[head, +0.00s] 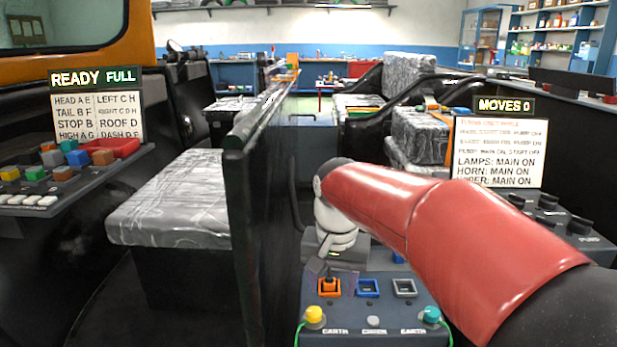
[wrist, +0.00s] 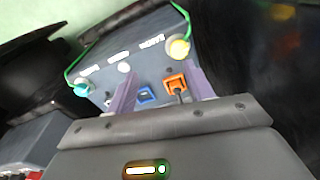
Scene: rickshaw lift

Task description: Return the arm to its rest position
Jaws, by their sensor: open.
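My red arm (head: 455,245) reaches in from the lower right in the head view and bends down at a white wrist. My gripper (wrist: 162,92) is open in the wrist view, its two purplish fingers apart with nothing held between them. It is over the small dark panel (head: 375,325), close to the orange socket (head: 329,288), where a dark stub shows. The orange socket also shows in the wrist view (wrist: 175,82), by the right finger. Contact with it cannot be told. My gripper's fingertips are hard to make out in the head view.
Blue (head: 368,288) and grey (head: 404,288) sockets sit beside the orange one. Yellow (head: 315,315) and teal (head: 431,315) plugs stand on the panel. A dark upright partition (head: 255,200) is close left. A switch console (head: 550,225) with a sign lies right.

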